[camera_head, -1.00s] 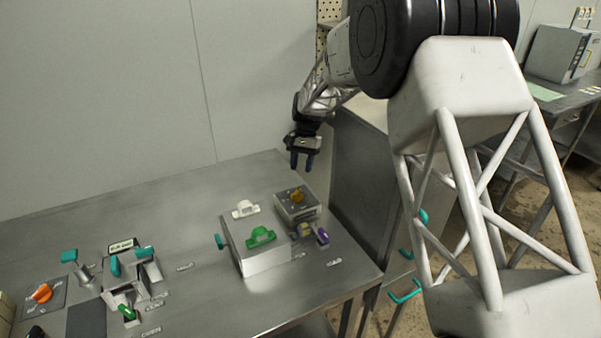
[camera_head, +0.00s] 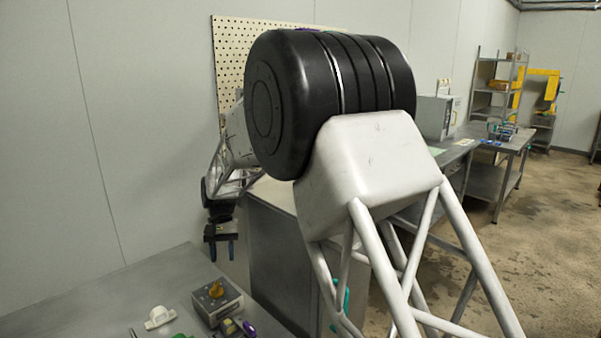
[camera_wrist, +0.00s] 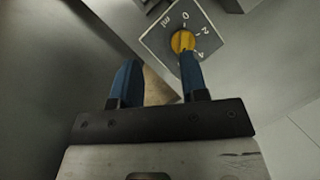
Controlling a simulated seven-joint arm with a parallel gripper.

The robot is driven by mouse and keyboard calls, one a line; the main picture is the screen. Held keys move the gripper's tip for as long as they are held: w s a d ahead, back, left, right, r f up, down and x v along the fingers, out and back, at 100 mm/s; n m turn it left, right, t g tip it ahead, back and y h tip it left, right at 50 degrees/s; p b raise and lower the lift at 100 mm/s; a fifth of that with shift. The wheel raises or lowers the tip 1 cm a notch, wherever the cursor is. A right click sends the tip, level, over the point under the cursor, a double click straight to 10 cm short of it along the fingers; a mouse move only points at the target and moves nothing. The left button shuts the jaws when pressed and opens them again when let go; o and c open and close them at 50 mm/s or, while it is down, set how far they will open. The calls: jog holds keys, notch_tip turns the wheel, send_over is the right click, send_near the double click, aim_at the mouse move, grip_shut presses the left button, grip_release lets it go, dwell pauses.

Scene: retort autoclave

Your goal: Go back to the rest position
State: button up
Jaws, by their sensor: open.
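My gripper (camera_head: 222,250) hangs fingers-down in the head view, left of my arm's large black joint. Its two blue fingers are apart with nothing between them. In the wrist view my gripper (camera_wrist: 158,82) also shows open and empty. Beyond its right finger is a grey dial box with a yellow-orange knob (camera_wrist: 183,41) and the marks 0, 2, 4 and ml. In the head view the dial box (camera_head: 228,306) sits on the steel bench below my gripper, with clear air between them.
The steel bench (camera_head: 120,295) fills the lower left. A white handle (camera_head: 159,317) and a purple part (camera_head: 248,328) are near the dial box. A grey cabinet (camera_head: 283,265) stands right of my gripper. A pegboard (camera_head: 228,60) is on the wall behind. Open floor (camera_head: 540,220) lies at right.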

jog(key=s+d+r+n+t+y, duration=0.2)
jog(key=s+d+r+t+y, duration=0.15)
jog(key=s+d+r, duration=1.9)
jog(key=s+d+f+m+t+h, duration=0.1)
jog(key=s+d+f+m, duration=0.1)
jog(key=s+d+f, duration=0.3)
jog(key=s+d+f+m+t+h, duration=0.2)
jog(key=s+d+f, duration=0.2)
jog(key=s+d, duration=0.9)
jog(key=shift+s+d+f+m, duration=0.3)
jog(key=shift+s+d+f, duration=0.1)
jog(key=shift+d, duration=0.15)
